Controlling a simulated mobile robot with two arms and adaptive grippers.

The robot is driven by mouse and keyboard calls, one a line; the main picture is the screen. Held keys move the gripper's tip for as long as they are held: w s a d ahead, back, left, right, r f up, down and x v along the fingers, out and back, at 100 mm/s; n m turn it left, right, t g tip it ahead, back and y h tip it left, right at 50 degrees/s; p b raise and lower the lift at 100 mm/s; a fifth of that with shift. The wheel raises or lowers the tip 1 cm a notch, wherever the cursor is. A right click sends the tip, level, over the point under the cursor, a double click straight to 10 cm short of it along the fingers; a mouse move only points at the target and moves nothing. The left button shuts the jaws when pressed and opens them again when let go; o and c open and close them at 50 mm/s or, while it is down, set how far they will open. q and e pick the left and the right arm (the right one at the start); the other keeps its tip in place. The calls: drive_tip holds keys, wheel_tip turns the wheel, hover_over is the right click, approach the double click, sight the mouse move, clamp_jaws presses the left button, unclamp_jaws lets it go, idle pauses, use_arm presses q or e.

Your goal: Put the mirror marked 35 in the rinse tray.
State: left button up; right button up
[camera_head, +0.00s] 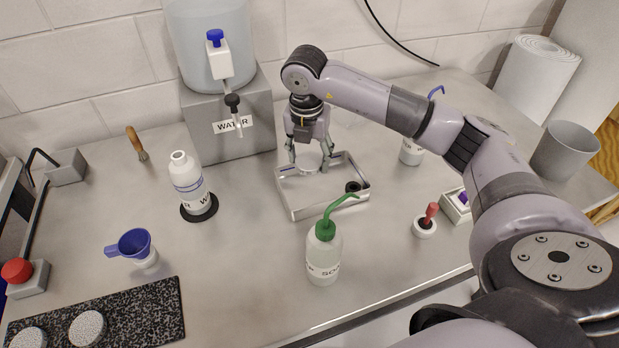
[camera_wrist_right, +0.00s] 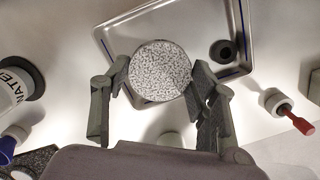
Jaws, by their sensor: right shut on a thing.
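My right gripper (camera_head: 308,163) is shut on a round mirror (camera_wrist_right: 160,70), which has a grey speckled face in the right wrist view. In the head view the mirror (camera_head: 307,162) is pale and lies over the back left part of a shallow metal tray (camera_head: 322,209). The tray also shows in the right wrist view (camera_wrist_right: 200,25), partly hidden by the mirror. I cannot tell the gap between mirror and tray floor. No number is readable on the mirror. Two more speckled discs (camera_head: 87,328) lie on a dark speckled mat (camera_head: 150,310). My left gripper is not in view.
A black ring (camera_head: 353,186) sits in the tray's right corner. A green-capped bottle (camera_head: 323,255) stands just in front. A water tank (camera_head: 225,115) stands behind left, a white bottle (camera_head: 188,185) at left. A red-handled tool (camera_head: 426,222) stands at right.

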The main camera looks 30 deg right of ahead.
hover_over(309, 189)
drive_tip(key=f, duration=0.4)
drive_tip(key=shift+s+a+f+p, duration=0.15)
drive_tip(key=shift+s+f+p, duration=0.1)
drive_tip(key=shift+f+p, duration=0.1)
wheel_tip(309, 189, down, 3)
drive_tip(key=shift+f+p, duration=0.2)
drive_tip(key=shift+p, duration=0.15)
drive_tip(key=shift+w+f, duration=0.1)
drive_tip(key=shift+f, duration=0.3)
drive_tip(key=o, duration=1)
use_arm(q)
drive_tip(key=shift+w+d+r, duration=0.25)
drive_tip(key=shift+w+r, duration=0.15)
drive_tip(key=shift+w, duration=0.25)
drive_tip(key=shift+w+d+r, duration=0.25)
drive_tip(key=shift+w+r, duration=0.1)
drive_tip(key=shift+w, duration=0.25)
use_arm(e)
drive_tip(key=shift+o, duration=1.3)
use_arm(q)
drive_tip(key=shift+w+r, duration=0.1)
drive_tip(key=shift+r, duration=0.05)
use_arm(e)
drive_tip(key=shift+r, duration=0.15)
